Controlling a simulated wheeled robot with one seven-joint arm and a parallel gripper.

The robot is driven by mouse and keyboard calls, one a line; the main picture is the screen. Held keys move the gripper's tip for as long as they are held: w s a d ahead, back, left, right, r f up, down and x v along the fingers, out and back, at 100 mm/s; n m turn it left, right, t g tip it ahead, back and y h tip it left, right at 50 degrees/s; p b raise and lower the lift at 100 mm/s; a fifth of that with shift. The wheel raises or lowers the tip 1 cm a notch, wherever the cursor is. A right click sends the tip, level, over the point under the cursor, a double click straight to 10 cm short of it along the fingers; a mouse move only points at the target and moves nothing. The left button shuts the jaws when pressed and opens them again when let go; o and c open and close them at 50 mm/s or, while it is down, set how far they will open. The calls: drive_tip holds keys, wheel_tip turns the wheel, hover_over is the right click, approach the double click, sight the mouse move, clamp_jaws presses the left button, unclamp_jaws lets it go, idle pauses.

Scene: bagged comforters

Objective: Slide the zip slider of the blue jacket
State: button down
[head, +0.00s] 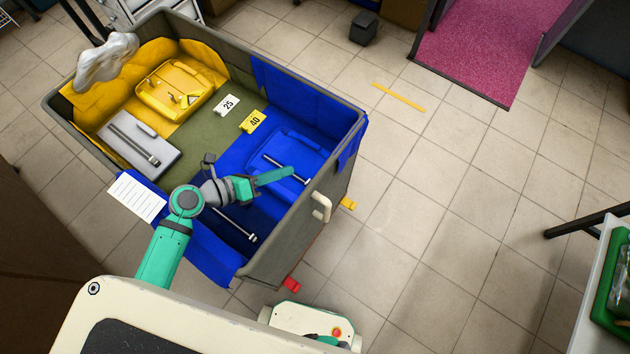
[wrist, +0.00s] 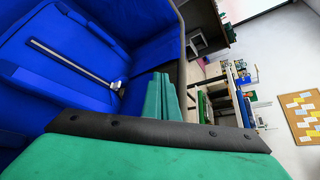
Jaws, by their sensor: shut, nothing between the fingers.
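The blue jacket (head: 262,140) is blue fabric lining the right part of a large grey cart. A raised blue panel on it carries a metal bar (head: 274,161), and a second metal bar (head: 236,226) with a knob-like end lies lower down. In the wrist view, a metal bar (wrist: 75,62) ends at a small silver piece (wrist: 117,86), which looks like the slider; I cannot tell which bar this is. My gripper (head: 290,172) is shut and empty over the blue panel. Its green fingers also show in the wrist view (wrist: 160,92), right of the silver piece and apart from it.
The cart's rim (head: 335,150) surrounds the work area. Yellow fabric (head: 88,98), a yellow case (head: 175,88), a grey box (head: 138,148) and number tags (head: 252,121) lie at its left and middle. A silvery crumpled bag (head: 105,60) sits at the far left corner. Tiled floor is open at right.

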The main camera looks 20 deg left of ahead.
drive_tip(key=w+d+f+m+g+y, duration=0.15)
drive_tip(key=d+f+m+g, duration=0.45)
drive_tip(key=m, duration=0.6)
drive_tip(key=w+a+f+m+g+y, duration=0.2)
drive_tip(key=m+y, duration=0.5)
drive_tip(key=m, duration=0.4)
drive_tip(key=w+f+g, duration=0.1)
drive_tip(key=w+g, duration=0.1)
drive_tip(key=w, duration=0.1)
drive_tip(key=shift+w+a+y, duration=0.2)
drive_tip(key=shift+a+y, duration=0.15)
drive_tip(key=shift+a, duration=0.05)
drive_tip(key=shift+f, duration=0.1)
